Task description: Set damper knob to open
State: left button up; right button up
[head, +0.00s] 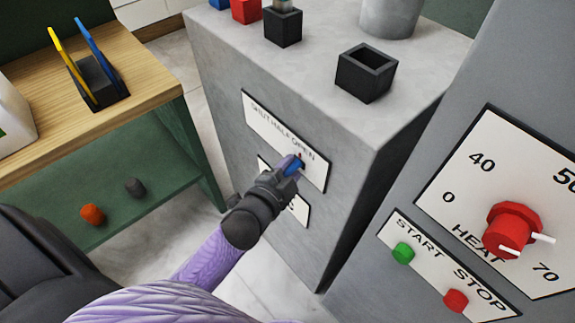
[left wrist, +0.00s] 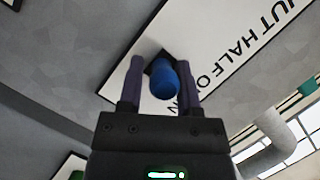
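The damper panel (head: 262,124), a white plate lettered SHUT, HALF, OPEN, is on the side of the grey cabinet. The damper knob (head: 292,168) is blue and sits at the panel's lower edge, partly covered by my gripper. In the left wrist view the blue knob (left wrist: 163,80) stands out from a dark base, overlapping the end of the lettering. My left gripper (head: 294,164) is at the knob, its two fingers open on either side of it. A small gap shows on the left; contact on the right is unclear. The knob's setting cannot be read. My right gripper is out of view.
A second white plate (head: 301,211) below is mostly hidden by my gripper. On the right stand the red heat knob (head: 509,229), green start button (head: 403,253) and red stop button (head: 456,300). A black open box (head: 366,73) is on the cabinet top. A wooden bench (head: 150,75) is left.

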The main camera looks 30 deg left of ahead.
pick_arm(q)
jog(key=o, duration=0.4)
jog(key=shift+s+d, duration=0.1)
jog(key=shift+d, duration=0.05)
jog(key=shift+r, duration=0.1)
jog(key=shift+s, duration=0.35)
jog(key=p+v, duration=0.2)
jog(key=v, duration=0.7)
jog(key=shift+r, duration=0.1)
